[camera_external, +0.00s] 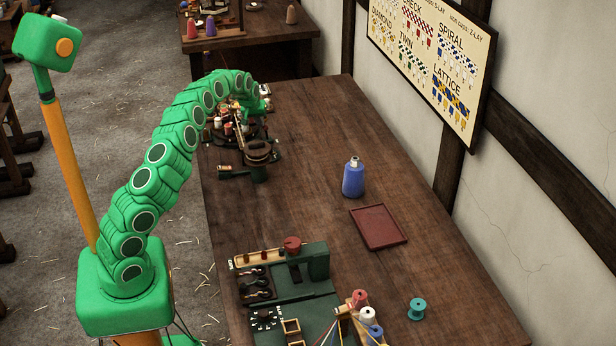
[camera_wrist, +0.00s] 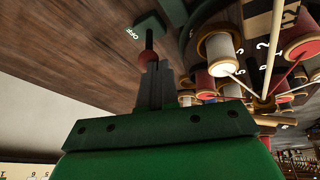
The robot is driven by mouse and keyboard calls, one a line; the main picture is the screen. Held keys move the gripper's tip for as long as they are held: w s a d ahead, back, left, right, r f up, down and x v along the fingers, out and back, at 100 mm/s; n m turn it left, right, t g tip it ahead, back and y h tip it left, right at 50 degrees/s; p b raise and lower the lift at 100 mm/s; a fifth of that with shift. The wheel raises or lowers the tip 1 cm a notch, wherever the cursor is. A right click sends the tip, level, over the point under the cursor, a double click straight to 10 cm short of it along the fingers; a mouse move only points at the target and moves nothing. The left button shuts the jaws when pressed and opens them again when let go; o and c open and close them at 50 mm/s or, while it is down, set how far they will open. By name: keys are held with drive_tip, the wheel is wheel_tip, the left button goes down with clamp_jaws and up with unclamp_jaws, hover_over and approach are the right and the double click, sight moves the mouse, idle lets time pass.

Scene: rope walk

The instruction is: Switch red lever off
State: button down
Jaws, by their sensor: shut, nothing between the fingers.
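In the wrist view, the red lever (camera_wrist: 148,57) shows as a red ball on a short dark stick. Its stick runs up toward a green block (camera_wrist: 148,24) next to a white OFF marking. My gripper (camera_wrist: 155,68) is shut and empty, with its fingertips right at the red ball. I cannot tell whether they touch it. The fingers hide part of the ball. In the external view, my gripper (camera_external: 264,96) is at the far left end of the table, over the round spool machine (camera_external: 240,132). The lever cannot be made out there.
Thread spools (camera_wrist: 218,52) on the machine stand close to the right of my fingers in the wrist view.

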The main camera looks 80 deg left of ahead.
drive_tip(key=shift+w+m+g, duration=0.3)
drive_tip(key=shift+w+g, duration=0.85)
drive_tip(key=shift+g, duration=0.35)
drive_tip(key=shift+w, duration=0.3)
drive_tip(key=shift+w+r, duration=0.15)
drive_tip(key=shift+w, duration=0.25)
drive_tip(key=v, duration=1)
drive_tip(key=shift+w, duration=0.3)
